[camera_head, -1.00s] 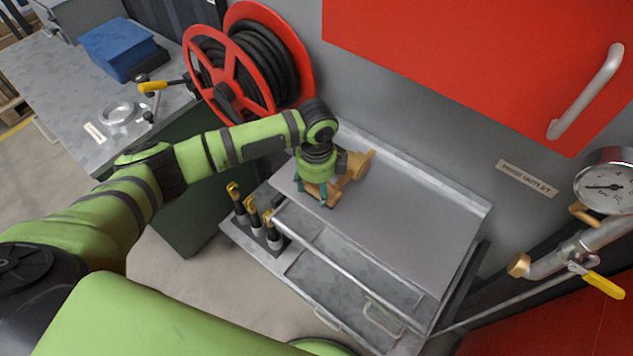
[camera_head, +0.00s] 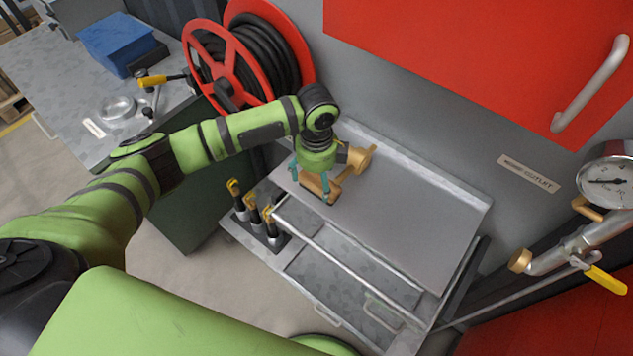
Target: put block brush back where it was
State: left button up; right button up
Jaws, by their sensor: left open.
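The block brush, a tan wooden block (camera_head: 316,187), lies on the sloped grey metal top (camera_head: 410,215) of the cart, near its left end. My left gripper (camera_head: 311,184) is right over it, pointing down. Its teal fingers are open, one on each side of the block. The gripper hides part of the brush, and I cannot tell whether the fingers touch it. My right gripper is out of view.
A brass fitting (camera_head: 357,160) lies just right of the gripper. Several yellow-topped tools (camera_head: 254,213) stand in a holder at the cart's left. A red hose reel (camera_head: 225,70) is behind my left arm. The sloped top's right part is clear.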

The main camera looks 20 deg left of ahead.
aim_at(317, 184)
pick_arm(q)
notch_tip(317, 184, up, 10)
jog(key=b, duration=0.2)
dwell(0.4)
